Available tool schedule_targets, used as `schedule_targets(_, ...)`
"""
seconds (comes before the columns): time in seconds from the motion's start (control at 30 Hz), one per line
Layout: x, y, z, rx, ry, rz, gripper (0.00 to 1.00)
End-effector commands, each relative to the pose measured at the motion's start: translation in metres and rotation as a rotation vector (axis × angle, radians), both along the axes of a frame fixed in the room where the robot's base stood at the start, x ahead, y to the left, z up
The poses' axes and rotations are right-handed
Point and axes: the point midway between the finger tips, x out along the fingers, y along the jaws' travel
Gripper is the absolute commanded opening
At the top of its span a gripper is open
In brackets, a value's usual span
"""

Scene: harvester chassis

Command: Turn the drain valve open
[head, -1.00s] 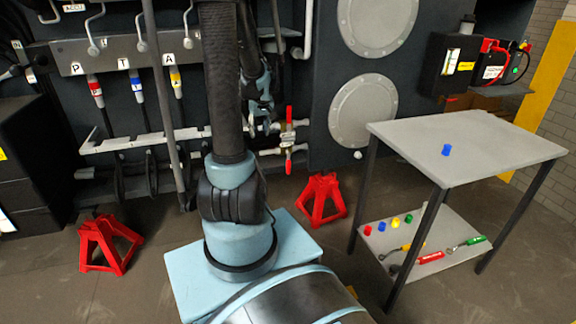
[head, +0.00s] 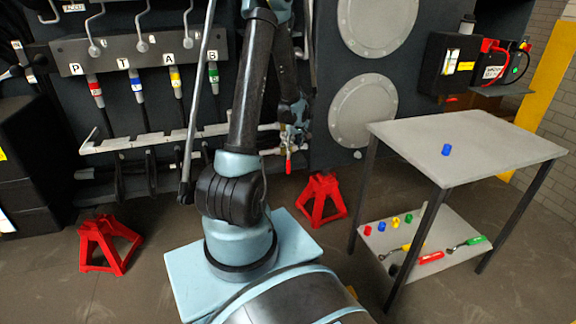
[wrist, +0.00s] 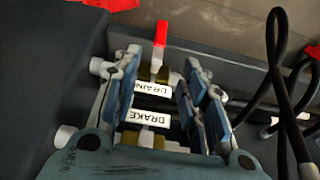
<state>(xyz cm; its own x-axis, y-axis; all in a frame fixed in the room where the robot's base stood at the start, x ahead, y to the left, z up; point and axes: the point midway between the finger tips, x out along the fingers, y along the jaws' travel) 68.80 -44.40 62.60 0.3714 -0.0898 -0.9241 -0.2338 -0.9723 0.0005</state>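The drain valve shows in the wrist view as a brass body with a red handle (wrist: 160,35) and a white DRAIN label (wrist: 152,88). The handle points up in that picture; in the head view a red handle (head: 289,165) hangs down below the pipe. My gripper (wrist: 163,70) is open, its two fingers either side of the valve area, with no visible grip on the handle. A second label (wrist: 148,118), seemingly BRAKE, and another brass fitting (wrist: 150,140) lie nearer the palm. In the head view my gripper (head: 292,132) covers the upper valve.
Red stands (head: 322,200) (head: 108,243) are on the floor. A grey table (head: 465,145) at right carries a blue cap, with caps and tools on its lower shelf. Hoses hang under the labelled manifold (head: 135,50). Black cables (wrist: 275,80) loop right of my fingers.

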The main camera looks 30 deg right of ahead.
Motion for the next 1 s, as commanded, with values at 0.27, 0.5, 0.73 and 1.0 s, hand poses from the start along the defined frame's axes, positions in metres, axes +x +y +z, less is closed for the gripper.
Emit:
schedule_targets(0.27,0.012,-0.003,-0.030,0.000,0.000,0.001,0.39)
schedule_targets(0.5,0.023,-0.005,-0.056,0.000,0.000,0.001,0.39)
schedule_targets(0.73,0.033,-0.007,-0.081,0.000,0.000,0.000,0.39)
schedule_targets(1.0,0.045,-0.010,-0.111,0.001,0.000,0.001,0.39)
